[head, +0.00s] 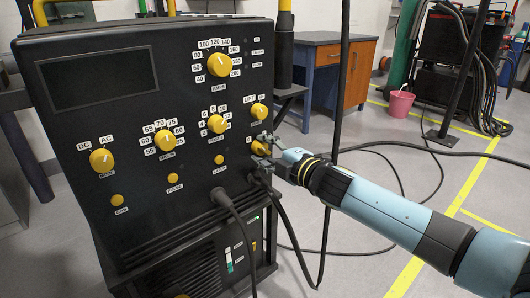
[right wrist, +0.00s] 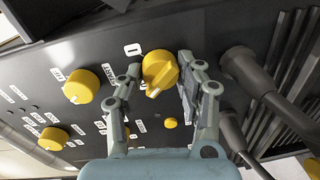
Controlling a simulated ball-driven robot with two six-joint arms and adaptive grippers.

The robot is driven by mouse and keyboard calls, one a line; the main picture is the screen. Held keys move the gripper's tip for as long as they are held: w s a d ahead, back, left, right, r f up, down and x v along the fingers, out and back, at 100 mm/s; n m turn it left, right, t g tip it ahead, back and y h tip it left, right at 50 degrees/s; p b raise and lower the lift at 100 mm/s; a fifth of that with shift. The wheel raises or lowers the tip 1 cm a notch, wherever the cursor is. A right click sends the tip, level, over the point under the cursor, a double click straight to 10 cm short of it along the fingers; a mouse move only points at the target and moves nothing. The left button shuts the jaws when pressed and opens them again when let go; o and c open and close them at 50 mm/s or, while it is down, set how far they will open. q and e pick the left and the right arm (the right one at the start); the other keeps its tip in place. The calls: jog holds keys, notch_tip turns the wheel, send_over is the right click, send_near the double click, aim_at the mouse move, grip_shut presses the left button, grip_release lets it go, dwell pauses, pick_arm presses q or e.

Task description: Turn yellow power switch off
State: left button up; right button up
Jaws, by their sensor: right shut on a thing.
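The yellow power switch (head: 260,148) is a round knob low on the right side of the black machine panel, with my right gripper (head: 268,145) at it. In the right wrist view the yellow switch (right wrist: 159,68) lies between the two fingers of my right gripper (right wrist: 160,74), which is shut on it. Its raised grip bar points to the lower left in that view. Fingers partly cover the switch in the head view. My left gripper is not in view.
The black panel (head: 130,220) carries several other yellow knobs, including the top knob (head: 219,65) and the one just above the switch (head: 259,111). Thick black cables (head: 237,235) plug in below the switch. In the right wrist view a cable plug (right wrist: 245,68) is close beside the right finger.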

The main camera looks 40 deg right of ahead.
jog(key=shift+f+n, duration=0.1)
jog(key=shift+n, duration=0.2)
dwell(0.4)
jog(key=o, duration=1.2)
jog(key=shift+c, duration=0.2)
jog(key=s, duration=1.2)
jog(key=shift+d+r, duration=0.4)
